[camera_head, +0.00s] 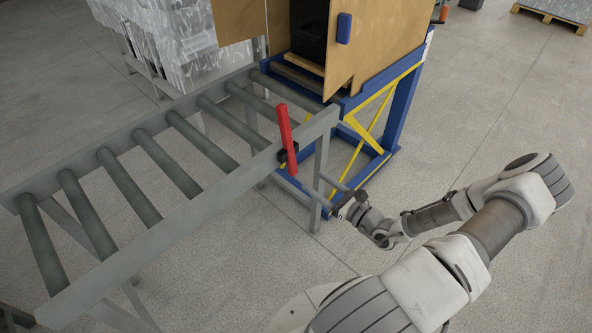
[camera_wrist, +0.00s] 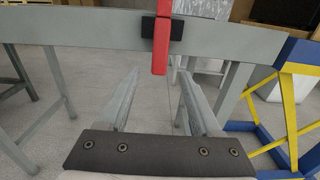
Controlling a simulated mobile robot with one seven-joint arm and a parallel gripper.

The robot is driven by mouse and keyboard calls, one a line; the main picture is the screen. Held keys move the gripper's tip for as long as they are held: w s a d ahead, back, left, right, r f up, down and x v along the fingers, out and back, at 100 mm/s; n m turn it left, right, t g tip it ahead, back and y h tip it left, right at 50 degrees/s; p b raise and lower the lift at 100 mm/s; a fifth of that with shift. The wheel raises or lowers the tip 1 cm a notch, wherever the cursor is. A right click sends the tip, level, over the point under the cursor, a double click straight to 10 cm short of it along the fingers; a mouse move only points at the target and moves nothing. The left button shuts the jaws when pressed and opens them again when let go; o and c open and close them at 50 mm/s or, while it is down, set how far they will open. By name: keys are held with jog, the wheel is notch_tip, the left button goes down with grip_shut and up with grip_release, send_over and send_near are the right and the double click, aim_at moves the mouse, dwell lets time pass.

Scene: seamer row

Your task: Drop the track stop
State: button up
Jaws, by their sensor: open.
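The track stop is a red bar (camera_head: 287,138) on a black bracket (camera_head: 287,155) on the near side rail of the roller conveyor. It stands up above the rail, tilted slightly in the head view. In the wrist view the red bar (camera_wrist: 161,45) hangs down past the black bracket (camera_wrist: 148,27), its lower end just beyond and between the fingertips. My gripper (camera_head: 312,184) is open and empty, to the right of and below the stop in the head view.
The roller conveyor (camera_head: 130,250) runs toward a blue and yellow framed machine (camera_head: 397,110) with a cardboard-coloured box (camera_head: 375,45) on it. A conveyor leg (camera_head: 320,185) stands close to my gripper. Wrapped goods (camera_head: 160,40) stand behind.

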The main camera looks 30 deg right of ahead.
aim_at(294, 168)
jog(key=b+x, duration=0.1)
jog(key=x, duration=0.7)
jog(key=shift+w+a, duration=0.15)
jog(key=shift+w, duration=0.15)
grip_shut()
dwell(1.0)
